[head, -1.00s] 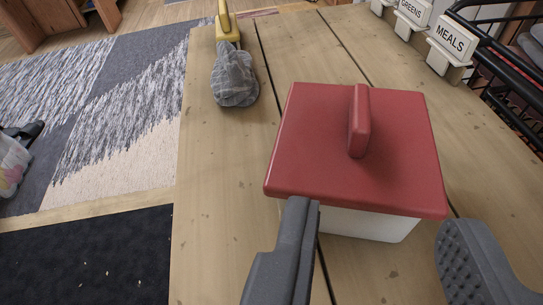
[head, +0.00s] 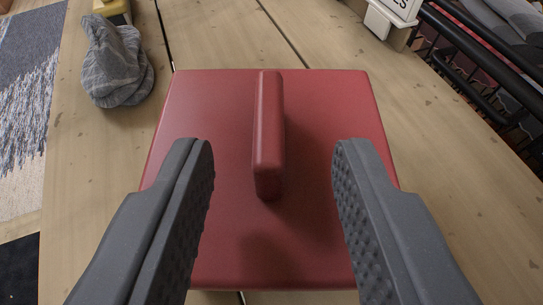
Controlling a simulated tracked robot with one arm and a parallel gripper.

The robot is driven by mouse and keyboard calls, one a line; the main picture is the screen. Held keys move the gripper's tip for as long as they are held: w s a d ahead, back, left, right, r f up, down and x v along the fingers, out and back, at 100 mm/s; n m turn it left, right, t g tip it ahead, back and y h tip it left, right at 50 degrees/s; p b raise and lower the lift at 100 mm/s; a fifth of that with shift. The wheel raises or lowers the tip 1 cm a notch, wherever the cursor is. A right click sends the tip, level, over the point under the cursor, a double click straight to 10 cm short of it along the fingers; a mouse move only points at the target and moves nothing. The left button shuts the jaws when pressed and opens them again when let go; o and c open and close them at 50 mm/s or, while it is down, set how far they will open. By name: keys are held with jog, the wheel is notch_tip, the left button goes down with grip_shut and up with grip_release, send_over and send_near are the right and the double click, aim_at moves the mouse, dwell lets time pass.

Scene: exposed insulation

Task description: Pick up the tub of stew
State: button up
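The tub has a square red lid (head: 220,110) with an upright red handle (head: 269,135) in its middle. It sits on the wooden table and fills the centre of the head view. Its pale body is hidden under the lid now. My gripper (head: 273,165) is open over the lid, one finger on each side of the handle. Neither finger touches the handle, and there is a clear gap on both sides. I cannot tell how high the fingertips are above the lid.
A grey crumpled cloth (head: 117,65) lies on the wooden table (head: 100,190) at upper left, with a yellow object (head: 113,10) behind it. A white label stand (head: 390,18) and a black wire rack (head: 480,70) are at upper right. Bare table flanks the tub.

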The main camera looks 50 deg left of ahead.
aim_at(270, 131)
jog(key=shift+b+x, duration=0.5)
jog(key=shift+x, duration=1.95)
jog(key=shift+a+r, duration=0.1)
jog(key=shift+r, duration=0.1)
grip_shut()
